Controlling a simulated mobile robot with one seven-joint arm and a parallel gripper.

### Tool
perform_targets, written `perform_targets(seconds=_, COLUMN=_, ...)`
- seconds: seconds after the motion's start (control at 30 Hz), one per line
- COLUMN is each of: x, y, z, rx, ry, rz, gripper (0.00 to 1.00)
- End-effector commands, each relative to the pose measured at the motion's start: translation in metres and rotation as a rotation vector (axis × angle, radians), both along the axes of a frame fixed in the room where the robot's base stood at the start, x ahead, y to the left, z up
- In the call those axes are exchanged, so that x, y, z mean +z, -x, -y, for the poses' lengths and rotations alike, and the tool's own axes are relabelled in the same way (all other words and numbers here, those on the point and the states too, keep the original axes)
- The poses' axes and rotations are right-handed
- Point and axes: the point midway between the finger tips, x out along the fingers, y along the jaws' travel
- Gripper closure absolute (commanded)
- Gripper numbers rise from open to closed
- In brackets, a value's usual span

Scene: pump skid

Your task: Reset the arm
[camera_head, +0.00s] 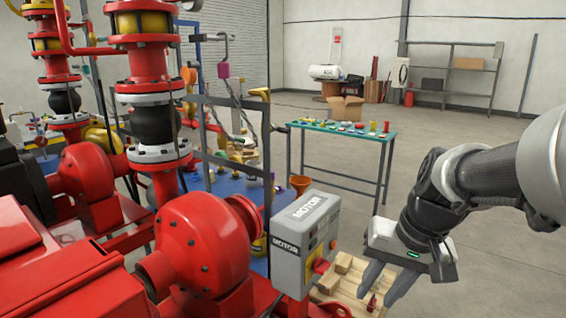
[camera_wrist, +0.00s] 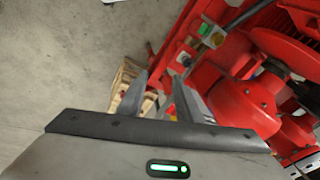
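My arm reaches in from the right edge of the head view, bent downward at the wrist. My gripper (camera_head: 377,293) hangs beside the grey box labelled MOTOR (camera_head: 292,262), to its right, with its fingers pointing down. In the wrist view the two fingers of my gripper (camera_wrist: 160,76) stand apart with nothing held between them. A wooden pallet (camera_head: 347,287) lies below and beyond the fingers. A small red object (camera_head: 372,302) shows between the fingers in the head view; it appears to be down on the pallet, apart from them.
Red pumps (camera_head: 203,245) and pipework fill the left side. A green-topped table (camera_head: 345,132) with small parts stands farther back, near an orange funnel (camera_head: 300,183). An open cardboard box (camera_head: 345,108) and shelving (camera_head: 455,70) are at the back. Grey floor (camera_head: 450,125) behind my arm is clear.

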Motion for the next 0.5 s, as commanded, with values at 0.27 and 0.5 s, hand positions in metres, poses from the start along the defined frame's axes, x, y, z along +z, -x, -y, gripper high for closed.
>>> perform_targets(seconds=0.27, x=0.017, y=0.057, z=-0.023, rx=0.091, ry=0.137, rz=0.183, gripper=0.69)
perform_targets(seconds=0.5, x=0.003, y=0.092, z=-0.031, rx=0.177, ry=0.239, rz=0.279, gripper=0.69)
